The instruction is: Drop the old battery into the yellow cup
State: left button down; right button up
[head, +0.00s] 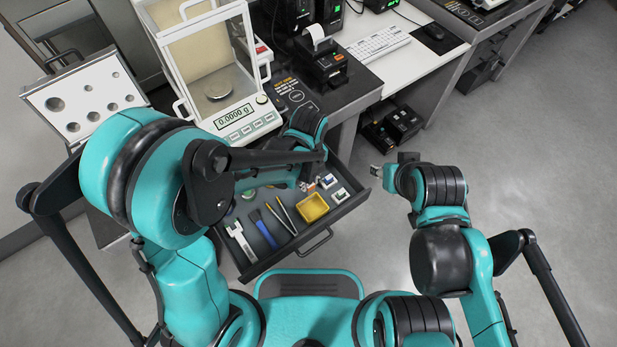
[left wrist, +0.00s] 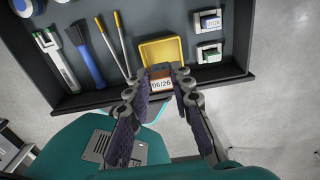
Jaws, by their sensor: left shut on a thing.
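The yellow cup (head: 313,208) is a small square tray in the open drawer. It also shows in the left wrist view (left wrist: 160,41), just beyond my fingertips. My left gripper (head: 309,184) is over the drawer, beside the cup. In the left wrist view its fingers (left wrist: 160,77) are shut on a battery (left wrist: 161,85) with a label reading 06/26. The battery overlaps the near edge of the cup in that view; its height above the cup cannot be told. My right gripper (head: 380,172) is off to the right over the floor, too small to read its jaws.
The drawer (head: 352,205) also holds two other batteries (left wrist: 208,22) (left wrist: 208,53), tweezers (left wrist: 113,45), a blue brush (left wrist: 86,56) and a caliper-like tool (left wrist: 57,60). A balance (head: 232,115) reading 0.0000 g stands on the table behind. Floor to the right is clear.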

pick_arm(q)
jog(key=shift+f+b, duration=0.3)
jog(key=shift+f, duration=0.5)
jog(key=c, duration=1.3)
grip_release()
jog(key=shift+o, duration=0.2)
jog(key=shift+r, duration=0.1)
notch_tip(320, 180, up, 12)
